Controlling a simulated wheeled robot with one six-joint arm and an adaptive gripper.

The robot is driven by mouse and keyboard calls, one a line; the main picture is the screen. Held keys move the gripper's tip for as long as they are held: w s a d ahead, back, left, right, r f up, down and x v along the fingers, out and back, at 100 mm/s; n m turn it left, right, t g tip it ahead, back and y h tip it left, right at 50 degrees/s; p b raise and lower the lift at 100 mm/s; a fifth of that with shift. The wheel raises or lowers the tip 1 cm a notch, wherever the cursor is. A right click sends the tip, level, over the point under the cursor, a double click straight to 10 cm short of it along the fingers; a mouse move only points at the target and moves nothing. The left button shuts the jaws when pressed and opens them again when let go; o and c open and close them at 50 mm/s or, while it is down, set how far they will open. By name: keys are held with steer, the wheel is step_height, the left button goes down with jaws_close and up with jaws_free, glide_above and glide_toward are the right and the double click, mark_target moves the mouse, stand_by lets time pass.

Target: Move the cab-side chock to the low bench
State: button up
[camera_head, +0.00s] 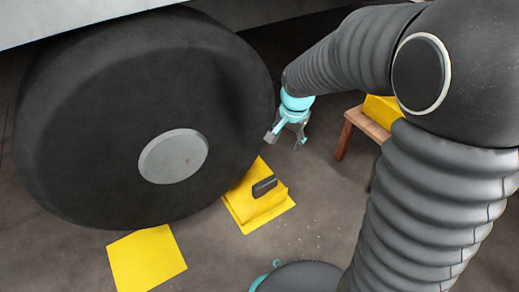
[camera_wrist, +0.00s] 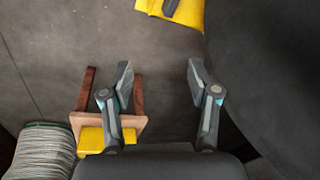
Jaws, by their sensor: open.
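A yellow chock (camera_head: 254,200) with a dark handle (camera_head: 264,186) lies on a yellow floor plate (camera_head: 280,212) at the right side of the big wheel. Its edge also shows at the top of the wrist view (camera_wrist: 188,12). The low wooden bench (camera_head: 367,124) stands right of my gripper, partly hidden by my arm. A yellow block (camera_head: 383,109) sits on it; the bench (camera_wrist: 133,122) and block (camera_wrist: 91,140) also show in the wrist view. I cannot tell which yellow piece is cab-side. My gripper (camera_head: 285,142) is open and empty, above the floor between wheel and bench.
The big black wheel (camera_head: 100,110) fills the left of the head view, under a pale vehicle body (camera_head: 80,18). In the wrist view, grey floor (camera_wrist: 160,45) is clear between the fingers.

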steer(key=w+a+f+m+g, duration=0.15)
steer(key=w+a+f, duration=0.25)
steer(key=f, duration=0.6)
steer(key=m, duration=0.3)
glide_toward(259, 190)
steer(key=shift+g, duration=0.35)
steer(key=f, duration=0.4)
steer(key=w+f+b, duration=0.1)
steer(key=f, duration=0.3)
steer(key=w+f, duration=0.1)
steer(key=f, duration=0.3)
steer(key=shift+w+a+f+b, duration=0.15)
steer(key=shift+f+b, duration=0.1)
steer(key=shift+b, duration=0.05)
steer(key=shift+c, duration=0.2)
steer(key=shift+r, duration=0.1)
jaws_close()
